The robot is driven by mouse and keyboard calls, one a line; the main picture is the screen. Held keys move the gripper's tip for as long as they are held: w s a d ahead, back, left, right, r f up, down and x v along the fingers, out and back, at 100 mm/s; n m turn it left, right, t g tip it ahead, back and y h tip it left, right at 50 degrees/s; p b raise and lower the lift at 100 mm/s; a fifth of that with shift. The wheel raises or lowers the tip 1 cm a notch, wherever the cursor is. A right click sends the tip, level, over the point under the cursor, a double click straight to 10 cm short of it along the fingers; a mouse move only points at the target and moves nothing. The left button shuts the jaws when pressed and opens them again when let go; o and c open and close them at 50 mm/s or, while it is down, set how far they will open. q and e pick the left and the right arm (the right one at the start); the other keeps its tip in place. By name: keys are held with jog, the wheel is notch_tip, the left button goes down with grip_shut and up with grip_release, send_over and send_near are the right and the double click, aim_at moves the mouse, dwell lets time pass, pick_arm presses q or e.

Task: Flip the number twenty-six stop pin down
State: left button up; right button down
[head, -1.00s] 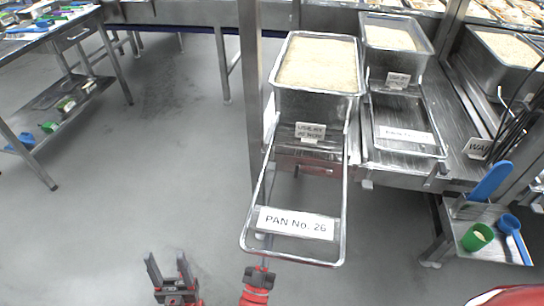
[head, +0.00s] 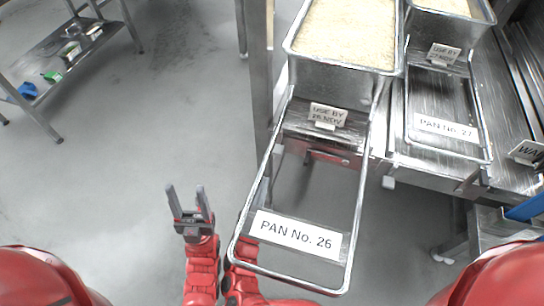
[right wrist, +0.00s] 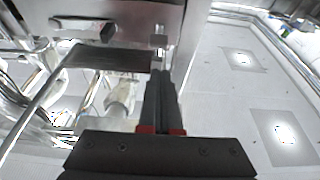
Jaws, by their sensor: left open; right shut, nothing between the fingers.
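The frame labelled PAN No. 26 (head: 297,236) juts out toward me in the head view, with a full rice pan (head: 345,40) behind it. My left gripper (head: 188,190) is open and empty over the floor, left of the frame. My right arm reaches up beneath the frame, and its gripper is mostly hidden there. In the right wrist view, my right gripper (right wrist: 163,75) is shut and empty, its tips close under a metal edge. A small metal piece (right wrist: 158,62) at the tips may be the stop pin; I cannot tell whether they touch.
A USE BY card (head: 328,115) stands in front of the rice pan. The PAN No. 27 frame (head: 446,127) is to the right. A steel post (head: 261,80) rises just left of the pan. The floor at left is open up to a side table (head: 60,60).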

jog(key=x, duration=1)
notch_tip(320, 180, down, 3)
jog(key=shift+s+r+b, duration=0.1)
jog(key=shift+b, duration=0.8)
jog(key=shift+s+f, duration=0.1)
jog(key=shift+f, duration=0.1)
